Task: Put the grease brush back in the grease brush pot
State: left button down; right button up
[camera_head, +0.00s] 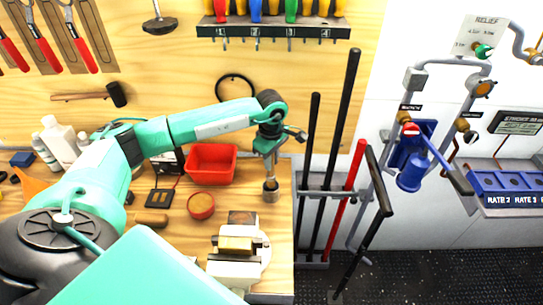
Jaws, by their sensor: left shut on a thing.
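My left arm reaches in from the left over the workbench, and its gripper (268,148) points down near the bench's right end. It is shut on the grease brush (269,166), a thin upright shaft below the fingers. Directly under it stands a small grey-brown cylinder (271,195), which looks like the grease brush pot. The brush's lower end meets the pot's dark top in the picture; I cannot tell whether it is inside or just above. My right gripper is not in view.
A red bin (211,164) and a round red tin (201,206) with a brown top stand left of the pot. A vise (238,254) is in front. Long bars stand in a rack (325,192) right of the bench. White bottles (60,140) stand at left.

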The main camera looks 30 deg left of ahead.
pick_arm(q)
jog(key=shift+f+b, duration=1.55)
jog(key=shift+f, duration=0.4)
jog(key=shift+f+b, duration=0.6)
jog(key=shift+f, duration=0.05)
jog(key=c, duration=1.2)
grip_release()
